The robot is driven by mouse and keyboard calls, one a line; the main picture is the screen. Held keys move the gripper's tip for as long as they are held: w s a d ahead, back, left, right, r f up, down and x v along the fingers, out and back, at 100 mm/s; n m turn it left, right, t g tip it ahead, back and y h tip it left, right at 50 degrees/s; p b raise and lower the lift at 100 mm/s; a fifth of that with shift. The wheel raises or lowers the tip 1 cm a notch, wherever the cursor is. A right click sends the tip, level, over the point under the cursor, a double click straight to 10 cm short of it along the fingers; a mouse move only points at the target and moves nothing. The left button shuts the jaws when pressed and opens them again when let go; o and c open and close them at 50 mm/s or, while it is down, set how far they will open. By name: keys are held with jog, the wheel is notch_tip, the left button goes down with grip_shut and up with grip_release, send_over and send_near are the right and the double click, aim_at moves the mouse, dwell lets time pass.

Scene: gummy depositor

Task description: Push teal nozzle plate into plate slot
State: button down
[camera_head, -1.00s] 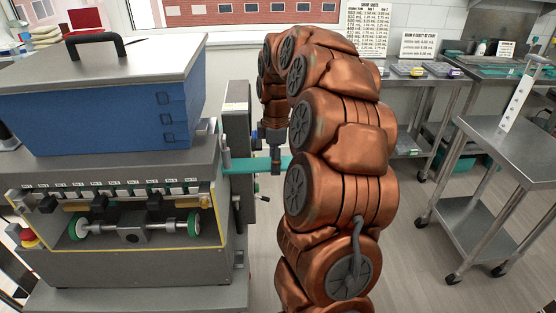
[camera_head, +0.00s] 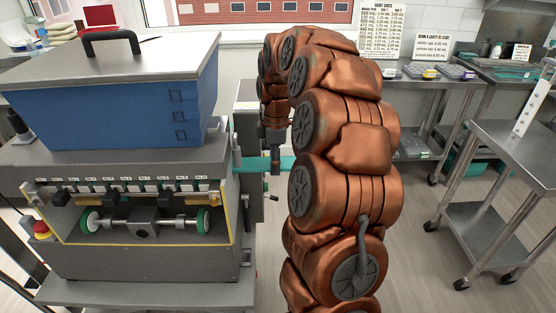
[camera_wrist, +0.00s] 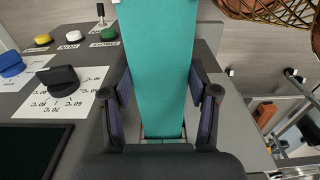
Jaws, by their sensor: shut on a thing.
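The teal nozzle plate (camera_head: 252,164) is a long flat bar lying level at the right side of the depositor (camera_head: 150,262). Its left end meets the machine's side by a small upright post; I cannot tell how deep it sits in the plate slot, which is hidden. My gripper (camera_head: 276,165) points down and is shut on the plate right of the machine. A short piece of plate shows right of the gripper, before my arm hides it. In the wrist view, the plate (camera_wrist: 158,70) runs between the two fingers of my gripper (camera_wrist: 160,88).
A blue lidded hopper (camera_head: 110,105) sits on the depositor. In the wrist view, a grey panel carries colored buttons (camera_wrist: 43,39) and a black knob (camera_wrist: 62,78) left of the plate. A steel cart (camera_head: 500,160) stands at the right, with open floor between it and my arm.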

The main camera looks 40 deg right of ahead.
aim_at(251, 163)
jog(key=shift+w+a, duration=0.15)
jog(key=shift+a, duration=0.05)
jog(key=shift+w+a, duration=0.4)
jog(key=shift+a, duration=0.15)
jog(key=shift+w+a, duration=0.65)
jog(key=shift+a, duration=0.2)
jog(key=shift+w+a, duration=0.2)
jog(key=shift+a, duration=0.05)
jog(key=shift+w+a, duration=0.45)
jog(key=shift+a, duration=0.15)
jog(key=shift+w+a, duration=0.25)
jog(key=shift+a, duration=0.1)
dwell(0.9)
jog(key=shift+d, duration=0.15)
